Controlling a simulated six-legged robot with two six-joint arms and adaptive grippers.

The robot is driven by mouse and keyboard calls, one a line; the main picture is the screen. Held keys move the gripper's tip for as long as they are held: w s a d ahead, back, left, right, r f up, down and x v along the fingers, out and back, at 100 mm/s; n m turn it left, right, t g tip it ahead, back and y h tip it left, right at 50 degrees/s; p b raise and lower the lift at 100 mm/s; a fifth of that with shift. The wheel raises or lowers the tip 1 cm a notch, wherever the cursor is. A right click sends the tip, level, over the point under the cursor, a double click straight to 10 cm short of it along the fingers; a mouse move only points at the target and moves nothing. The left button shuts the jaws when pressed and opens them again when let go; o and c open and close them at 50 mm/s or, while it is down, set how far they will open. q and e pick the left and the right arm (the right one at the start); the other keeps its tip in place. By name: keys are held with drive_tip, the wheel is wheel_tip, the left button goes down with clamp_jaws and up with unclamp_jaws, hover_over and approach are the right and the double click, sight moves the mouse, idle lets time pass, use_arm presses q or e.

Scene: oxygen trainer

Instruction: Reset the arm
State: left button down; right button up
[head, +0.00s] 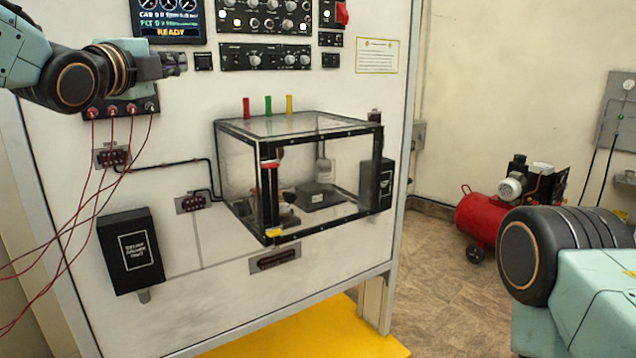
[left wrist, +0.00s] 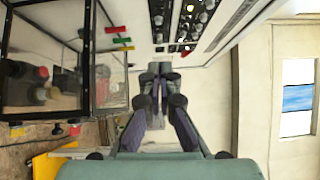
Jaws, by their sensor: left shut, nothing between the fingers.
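My left arm comes in from the upper left of the head view. Its gripper (head: 174,64) is shut and empty, in front of the white panel (head: 190,300), just below the display screen (head: 168,20). In the left wrist view the two fingers of the left gripper (left wrist: 160,72) meet at their tips with nothing between them. My right arm shows at the lower right of the head view, but its gripper is out of frame.
A clear box with a black frame (head: 222,160) juts from the panel, right of the left gripper. Red wires (head: 85,200) hang from a socket strip (head: 122,108) below the gripper. A black box (head: 131,250) is lower left. A red compressor (head: 482,215) stands on the floor.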

use_arm(q)
drive_tip(key=s+d+f+n+g+y+b, duration=0.1)
drive_tip(key=s+f+n+g+b, duration=0.55)
drive_tip(key=f, duration=1.65)
drive_tip(key=s+d+f+n+g+y+p, duration=0.15)
drive_tip(key=s+f+n, duration=0.25)
drive_tip(key=f+n, duration=1.35)
drive_tip(key=s+a+f+m+g+y+b, duration=0.1)
drive_tip(key=s+f+g+b, duration=0.7)
drive_tip(key=s+f, duration=2.8)
drive_tip(key=shift+s+f+m+g, duration=0.15)
drive_tip(key=shift+f+m+g, duration=0.75)
drive_tip(key=shift+f+g, duration=0.1)
use_arm(e)
wheel_tip(320, 180, down, 13)
drive_tip(key=shift+w, duration=0.2)
use_arm(q)
drive_tip(key=shift+s+a+r, duration=0.1)
drive_tip(key=shift+s, duration=0.05)
use_arm(e)
drive_tip(key=shift+s+r, duration=0.1)
drive_tip(key=shift+s, duration=0.1)
